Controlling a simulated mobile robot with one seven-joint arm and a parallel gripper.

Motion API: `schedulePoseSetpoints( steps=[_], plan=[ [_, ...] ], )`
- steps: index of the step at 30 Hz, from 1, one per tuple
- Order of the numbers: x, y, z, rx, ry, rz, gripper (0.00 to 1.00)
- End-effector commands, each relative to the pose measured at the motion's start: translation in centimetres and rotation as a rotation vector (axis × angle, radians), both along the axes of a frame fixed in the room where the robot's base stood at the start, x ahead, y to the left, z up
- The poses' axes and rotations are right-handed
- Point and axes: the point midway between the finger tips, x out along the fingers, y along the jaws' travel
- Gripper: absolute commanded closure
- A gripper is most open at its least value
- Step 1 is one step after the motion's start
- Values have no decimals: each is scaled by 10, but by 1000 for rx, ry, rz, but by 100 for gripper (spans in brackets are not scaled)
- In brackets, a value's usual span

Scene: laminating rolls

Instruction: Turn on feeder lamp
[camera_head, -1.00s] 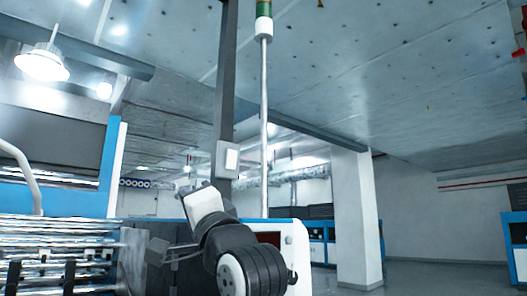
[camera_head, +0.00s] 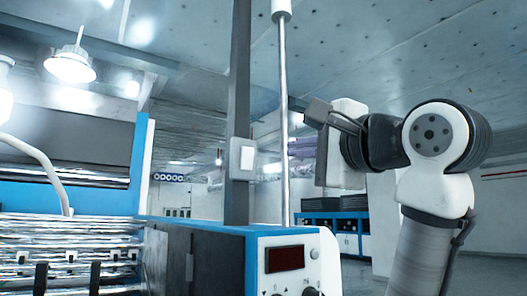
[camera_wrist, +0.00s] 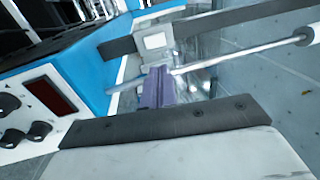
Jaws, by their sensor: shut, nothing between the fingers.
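A pale curved lamp arm (camera_head: 42,165) stands above the rollers at the left, with a white rounded piece (camera_head: 5,75) cut off by the picture edge. A bright glow shows there; I cannot tell whether it is this lamp's light. A light switch plate (camera_head: 243,158) is on a dark upright post; it also shows in the wrist view (camera_wrist: 155,41). My gripper (camera_wrist: 160,70) is shut and empty, its purple fingers pointing toward the post area. In the wrist view the fingertips appear just below the switch plate, with no contact visible.
A blue and white machine cabinet (camera_head: 200,228) with a dark red display (camera_head: 286,259) and knobs stands below the post. A thin pale pole (camera_head: 284,110) rises between the post and my arm. Metal rollers (camera_head: 70,230) lie left. Floor at the right is open.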

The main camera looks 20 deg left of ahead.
Motion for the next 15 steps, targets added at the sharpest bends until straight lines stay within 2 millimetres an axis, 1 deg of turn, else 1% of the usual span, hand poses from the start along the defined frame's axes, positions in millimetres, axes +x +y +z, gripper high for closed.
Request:
schedulePoseSetpoints(
  steps=[5, 15],
  plan=[
    [12, 15, 5, -1, 2, 1, 100],
    [55, 70, 18, -3, 3, 1, 100]
  ],
)
